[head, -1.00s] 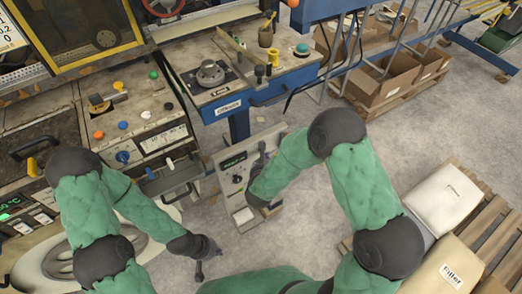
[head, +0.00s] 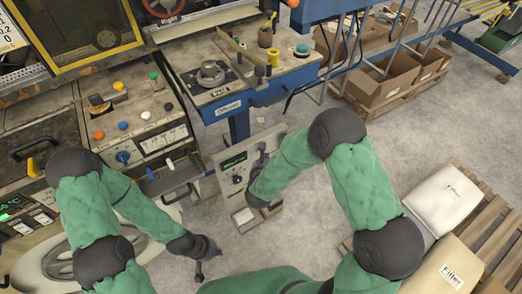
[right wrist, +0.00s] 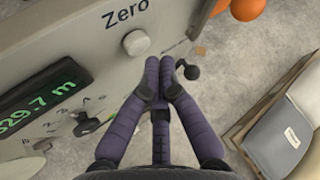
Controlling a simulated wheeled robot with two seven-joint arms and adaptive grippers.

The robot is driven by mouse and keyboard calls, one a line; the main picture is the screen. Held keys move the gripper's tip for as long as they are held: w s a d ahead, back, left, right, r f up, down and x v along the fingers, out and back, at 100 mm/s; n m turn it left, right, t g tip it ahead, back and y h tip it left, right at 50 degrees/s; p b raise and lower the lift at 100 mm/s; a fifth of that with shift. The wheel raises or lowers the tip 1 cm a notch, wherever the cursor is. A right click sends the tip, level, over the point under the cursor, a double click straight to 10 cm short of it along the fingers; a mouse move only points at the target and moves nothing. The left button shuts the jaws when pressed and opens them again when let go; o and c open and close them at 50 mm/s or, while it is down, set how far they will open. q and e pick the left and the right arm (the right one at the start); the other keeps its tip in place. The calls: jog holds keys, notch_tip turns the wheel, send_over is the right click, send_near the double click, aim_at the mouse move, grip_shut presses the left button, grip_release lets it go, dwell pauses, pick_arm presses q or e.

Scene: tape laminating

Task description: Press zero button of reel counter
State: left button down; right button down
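The reel counter (head: 226,178) is a pale panel box standing on the floor at the middle of the head view. In the right wrist view its face carries a green digital display (right wrist: 42,97) reading about 329.7 m, and a round pale button (right wrist: 137,43) under the word Zero. My right gripper (right wrist: 160,66) has its fingertips together, empty, just to the lower right of the button and apart from it in the picture. In the head view my right gripper (head: 262,152) is beside the counter. My left gripper (head: 203,262) hangs low; its fingers are too small to judge.
A dark knob (right wrist: 86,124) and a small lever (right wrist: 190,71) are on or by the counter. A blue-edged worktable (head: 270,94) and a machine panel with coloured knobs (head: 122,125) stand behind. Filler bags (head: 447,200) on a pallet are at right. Grey floor lies between.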

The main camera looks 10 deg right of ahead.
dwell(0.4)
jog(key=shift+w+a, duration=0.15)
jog(key=shift+w, duration=0.25)
jog(key=shift+w+a+b, duration=0.15)
jog(key=shift+w+b, duration=0.15)
jog(key=shift+w, duration=0.15)
dwell(0.8)
jog(key=shift+s, duration=0.15)
jog(key=shift+s+d, duration=0.3)
jog(key=shift+s, duration=0.4)
jog(key=shift+s+d, duration=0.3)
jog(key=shift+s, duration=0.5)
jog(key=shift+s+d, duration=0.25)
jog(key=shift+s, duration=0.5)
jog(key=shift+s+d, duration=0.3)
jog(key=shift+s, duration=0.5)
